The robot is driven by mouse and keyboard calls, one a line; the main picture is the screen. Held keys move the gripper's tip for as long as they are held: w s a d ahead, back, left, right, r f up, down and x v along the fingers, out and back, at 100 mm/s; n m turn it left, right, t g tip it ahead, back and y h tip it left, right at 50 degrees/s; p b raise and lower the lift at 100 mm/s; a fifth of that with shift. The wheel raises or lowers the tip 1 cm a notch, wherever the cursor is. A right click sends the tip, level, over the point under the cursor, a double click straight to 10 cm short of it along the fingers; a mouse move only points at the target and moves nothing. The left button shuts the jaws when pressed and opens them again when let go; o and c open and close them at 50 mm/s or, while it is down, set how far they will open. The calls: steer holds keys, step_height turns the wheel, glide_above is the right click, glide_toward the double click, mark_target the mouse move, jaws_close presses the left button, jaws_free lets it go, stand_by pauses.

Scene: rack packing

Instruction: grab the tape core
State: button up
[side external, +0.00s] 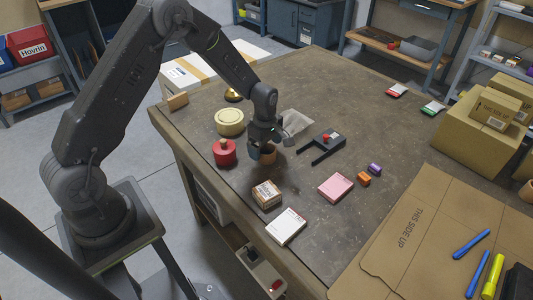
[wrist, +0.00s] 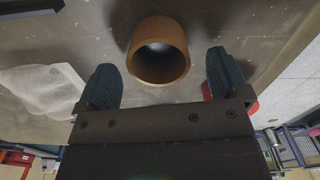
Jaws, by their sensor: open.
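The tape core (wrist: 160,30) is a short brown hollow tube, with its round opening facing the camera in the wrist view. It stands on the table and also shows in the side view (side external: 269,154), partly hidden behind my gripper. My gripper (wrist: 161,70) is open, with one dark blue-grey finger to each side of the core in the picture. Gaps show between the core and both fingers, and nothing is held. In the side view my gripper (side external: 261,151) is low over the table, right at the core.
A red round container (side external: 224,153) and a cream round tin (side external: 229,122) stand left of my gripper. A black forked piece (side external: 322,145) lies to its right, and a translucent bag (side external: 297,123) behind. Small boxes (side external: 267,194) lie in front. The table's middle back is clear.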

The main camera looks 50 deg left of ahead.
steer(key=shift+f, duration=1.3)
steer(key=shift+c, duration=0.4)
steer(key=c, duration=0.9)
